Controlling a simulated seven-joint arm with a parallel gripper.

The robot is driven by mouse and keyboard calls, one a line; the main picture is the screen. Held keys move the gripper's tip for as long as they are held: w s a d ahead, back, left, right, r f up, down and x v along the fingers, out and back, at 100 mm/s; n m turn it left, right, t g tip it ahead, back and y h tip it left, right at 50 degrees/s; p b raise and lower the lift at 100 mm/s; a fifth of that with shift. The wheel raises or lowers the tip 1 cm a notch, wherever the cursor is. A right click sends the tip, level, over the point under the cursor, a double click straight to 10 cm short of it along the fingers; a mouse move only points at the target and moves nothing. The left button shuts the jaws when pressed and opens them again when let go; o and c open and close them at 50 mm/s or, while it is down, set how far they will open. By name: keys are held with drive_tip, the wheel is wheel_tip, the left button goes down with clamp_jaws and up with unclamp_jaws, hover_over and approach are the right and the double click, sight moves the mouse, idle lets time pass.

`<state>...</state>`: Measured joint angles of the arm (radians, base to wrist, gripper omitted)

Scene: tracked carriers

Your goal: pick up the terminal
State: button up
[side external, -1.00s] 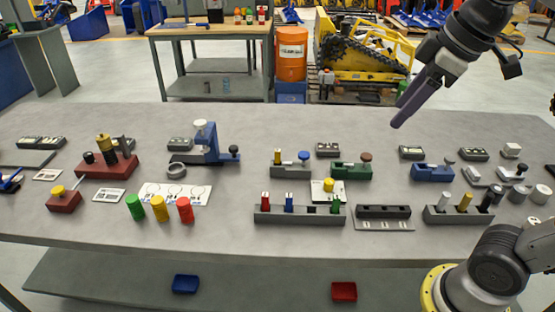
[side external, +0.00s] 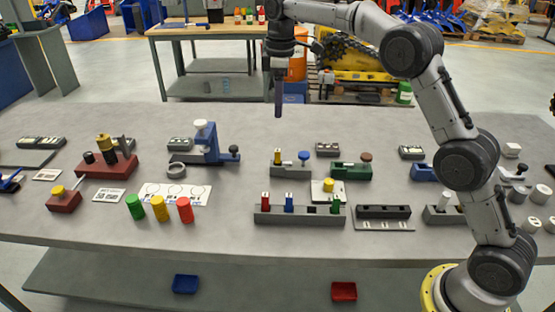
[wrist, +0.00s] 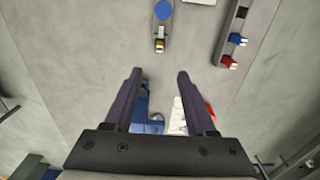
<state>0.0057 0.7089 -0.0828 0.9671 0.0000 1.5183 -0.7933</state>
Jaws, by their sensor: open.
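No object is labelled as the terminal, and I cannot tell for sure which one it is. Candidates are the small red piece (side external: 265,201), blue piece (side external: 289,202) and green piece (side external: 335,206) standing in a long dark rack (side external: 313,217). A small yellow-tipped piece (wrist: 159,45) also sits on the end of a grey fixture with a blue knob (side external: 304,156). My gripper (side external: 279,113) hangs pointing down, high above the back of the table. In the wrist view my gripper (wrist: 158,74) is open, with nothing between its fingertips.
A blue clamp fixture (side external: 212,152) with a white knob stands left of my gripper. Green, yellow and red cylinders (side external: 185,210) stand at the front left. A green fixture (side external: 350,171) and a black block (side external: 383,212) are to the right. Bare table (side external: 80,125) lies along the back.

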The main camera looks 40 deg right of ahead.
hover_over(277, 150)
drive_tip(key=f, duration=0.9)
drive_tip(key=shift+s+f, duration=0.2)
drive_tip(key=shift+s, duration=0.1)
drive_tip(key=shift+w+f, duration=0.2)
drive_tip(key=shift+f, duration=2.8)
clamp_jaws()
